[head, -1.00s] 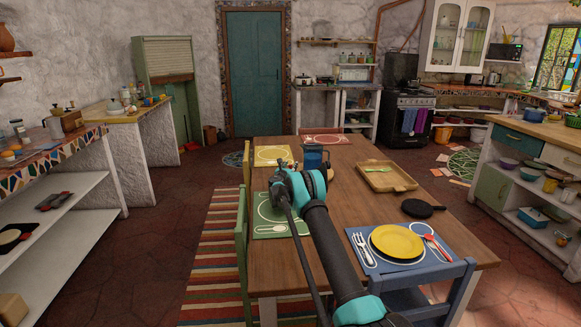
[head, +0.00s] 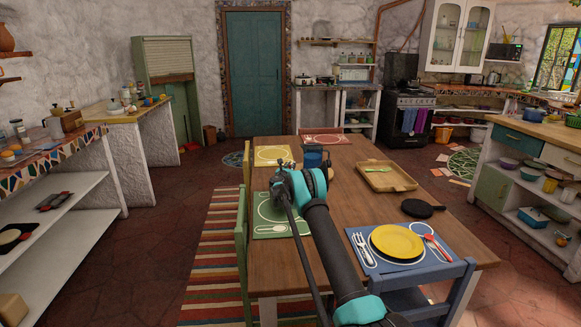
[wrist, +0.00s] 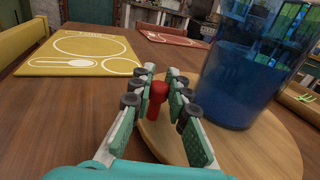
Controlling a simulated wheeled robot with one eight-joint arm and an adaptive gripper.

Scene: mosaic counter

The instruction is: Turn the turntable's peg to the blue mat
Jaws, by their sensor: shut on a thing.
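The turntable (wrist: 235,150) is a round pale wooden disc on the table, seen at the right of the wrist view. Its red peg (wrist: 158,92) stands upright near the disc's edge. My gripper (wrist: 160,74) is shut on the peg, one finger on each side. A blue see-through jug (wrist: 238,85) stands on the disc, right of my fingers; its top shows in the head view (head: 313,155). In the head view my arm hides the peg and most of the turntable. The blue mat (head: 436,256) lies at the table's near right, under a yellow plate (head: 397,241).
A yellow mat (wrist: 85,62) lies left of my fingers and a red mat (wrist: 172,39) beyond them. A green mat (head: 270,228) lies at the table's left. A wooden tray (head: 386,184) and a dark pan (head: 420,208) lie right of my arm. Chairs stand around the table.

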